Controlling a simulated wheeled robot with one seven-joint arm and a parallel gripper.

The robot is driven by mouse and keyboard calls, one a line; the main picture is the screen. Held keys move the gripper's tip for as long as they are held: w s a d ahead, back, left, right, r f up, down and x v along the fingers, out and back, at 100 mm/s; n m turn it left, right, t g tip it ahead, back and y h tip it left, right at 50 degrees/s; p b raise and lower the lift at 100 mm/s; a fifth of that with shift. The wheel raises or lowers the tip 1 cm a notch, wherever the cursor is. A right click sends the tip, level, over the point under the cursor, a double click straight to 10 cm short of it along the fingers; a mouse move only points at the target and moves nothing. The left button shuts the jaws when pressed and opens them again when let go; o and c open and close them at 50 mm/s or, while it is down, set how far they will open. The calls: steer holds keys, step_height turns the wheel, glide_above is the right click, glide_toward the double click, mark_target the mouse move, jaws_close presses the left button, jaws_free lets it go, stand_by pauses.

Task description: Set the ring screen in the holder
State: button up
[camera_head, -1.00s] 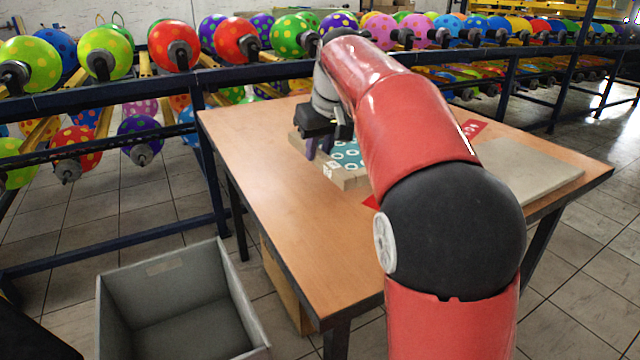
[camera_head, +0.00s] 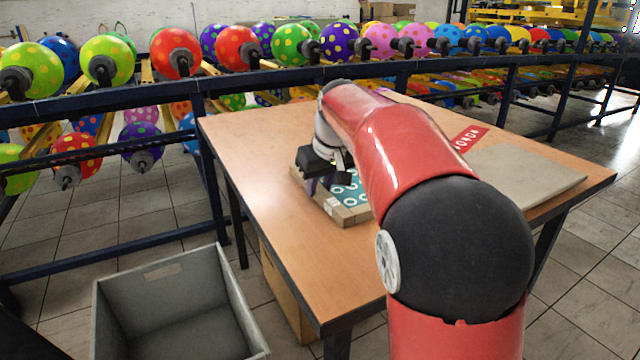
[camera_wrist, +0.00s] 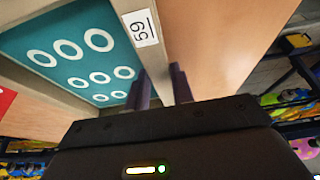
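The ring screen (camera_head: 345,190) is a teal panel with white rings in a tan frame. It is left of the middle of the table, partly hidden by my arm. It also shows in the wrist view (camera_wrist: 75,75), with a white number label on the frame's edge. My gripper (camera_head: 318,184) is at the frame's left side. In the wrist view its two purple fingers (camera_wrist: 162,88) stand on either side of the frame's edge, which lies between them. Whether the frame touches the table is unclear. I cannot make out the holder for certain.
The wooden table (camera_head: 265,200) is bare at the front left. A grey-beige board (camera_head: 525,178) and a red strip with white marks (camera_head: 468,138) lie at its right. A grey bin (camera_head: 170,300) stands on the floor.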

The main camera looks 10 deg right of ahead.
steer(key=o, duration=0.4)
